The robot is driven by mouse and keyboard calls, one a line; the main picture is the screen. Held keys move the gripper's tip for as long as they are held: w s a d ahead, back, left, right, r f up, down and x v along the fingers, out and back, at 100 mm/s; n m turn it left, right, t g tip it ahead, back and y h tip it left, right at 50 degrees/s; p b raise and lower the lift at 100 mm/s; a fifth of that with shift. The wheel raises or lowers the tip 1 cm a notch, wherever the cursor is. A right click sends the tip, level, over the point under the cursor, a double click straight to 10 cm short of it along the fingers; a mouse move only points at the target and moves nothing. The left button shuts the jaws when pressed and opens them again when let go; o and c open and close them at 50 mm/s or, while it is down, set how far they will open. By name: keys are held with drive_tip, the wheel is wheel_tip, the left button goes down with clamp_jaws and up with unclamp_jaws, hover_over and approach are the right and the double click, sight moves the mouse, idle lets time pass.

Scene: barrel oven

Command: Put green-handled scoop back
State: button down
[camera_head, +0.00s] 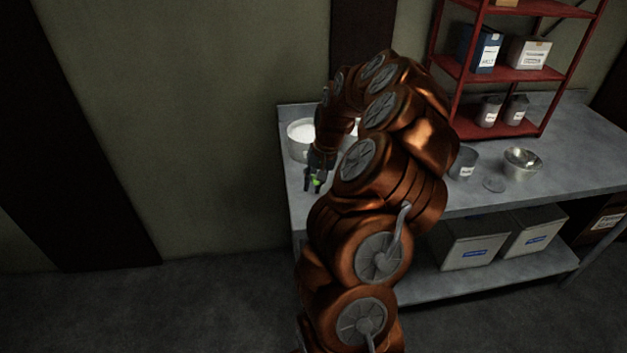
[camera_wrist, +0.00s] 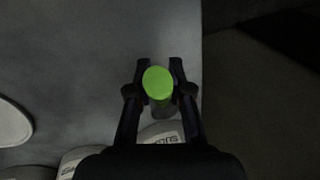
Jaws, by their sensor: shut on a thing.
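My gripper (camera_head: 316,184) is at the left end of the grey metal table (camera_head: 480,196), in front of a white-filled round container (camera_head: 301,132). In the wrist view my gripper (camera_wrist: 160,84) is shut on the green-handled scoop (camera_wrist: 157,82), whose green handle end faces the camera between the two fingers. A bit of green also shows at the fingertips in the head view (camera_head: 316,182).
A red shelf rack (camera_head: 500,75) with boxes and tins stands on the table at the back right. A grey container (camera_head: 463,163), a metal bowl (camera_head: 522,163) and a flat disc (camera_head: 494,185) are right of my arm. Grey bins (camera_head: 474,238) sit on the lower shelf.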

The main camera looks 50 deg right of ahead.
drive_tip(key=shift+f, duration=0.2)
drive_tip(key=c, duration=1.1)
unclamp_jaws()
drive_tip(key=shift+r, duration=0.1)
drive_tip(key=shift+o, duration=0.2)
drive_tip(key=shift+r, duration=0.1)
drive_tip(key=b+v, duration=0.3)
drive_tip(key=v, duration=0.9)
